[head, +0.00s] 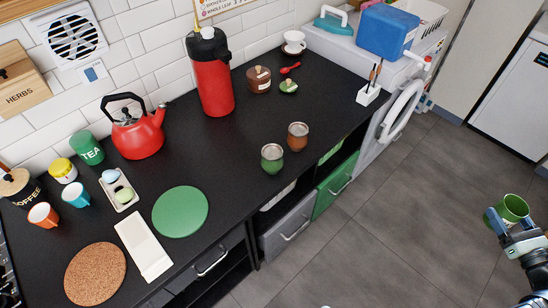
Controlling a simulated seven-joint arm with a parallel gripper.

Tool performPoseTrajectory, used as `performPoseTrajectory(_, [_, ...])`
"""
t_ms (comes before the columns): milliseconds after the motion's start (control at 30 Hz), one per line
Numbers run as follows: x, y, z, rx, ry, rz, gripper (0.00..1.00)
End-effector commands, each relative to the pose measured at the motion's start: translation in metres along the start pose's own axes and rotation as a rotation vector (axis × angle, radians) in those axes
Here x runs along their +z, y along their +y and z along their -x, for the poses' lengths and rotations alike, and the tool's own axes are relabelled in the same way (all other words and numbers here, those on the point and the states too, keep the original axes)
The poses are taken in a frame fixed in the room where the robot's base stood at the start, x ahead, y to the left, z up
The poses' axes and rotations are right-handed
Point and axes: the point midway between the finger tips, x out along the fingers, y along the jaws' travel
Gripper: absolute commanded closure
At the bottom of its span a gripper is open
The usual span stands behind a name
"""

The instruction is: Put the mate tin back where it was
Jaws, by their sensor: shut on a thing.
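My gripper (510,226) is at the far right edge, out over the grey floor and well away from the counter. It is shut on a green tin (513,207), held slightly tilted with its round top toward the camera. No label on this tin can be read, so I cannot confirm that it is the mate tin. A green cup with a metal rim (272,158) and a brown one (298,136) stand upright on the black counter (235,143).
A red kettle (138,137), a red flask (212,82) and a lidded brown pot (258,79) stand along the wall. A green round mat (180,212) and a cork mat (95,274) lie in front. The counter's middle is bare.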

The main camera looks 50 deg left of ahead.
Motion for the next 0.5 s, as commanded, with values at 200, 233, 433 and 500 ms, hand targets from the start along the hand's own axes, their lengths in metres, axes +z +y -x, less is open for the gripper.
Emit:
performPoseTrajectory(200, [0.0,0.0,-0.019,0.029,-0.001,0.0,0.65])
performPoseTrajectory(233, [0.0,0.001,-0.025,0.038,-0.002,0.0,0.65])
performPoseTrajectory(433, [0.002,0.008,-0.078,0.118,-0.004,0.0,0.65])
performPoseTrajectory(500, [0.003,0.013,-0.099,0.149,-0.005,0.0,0.65])
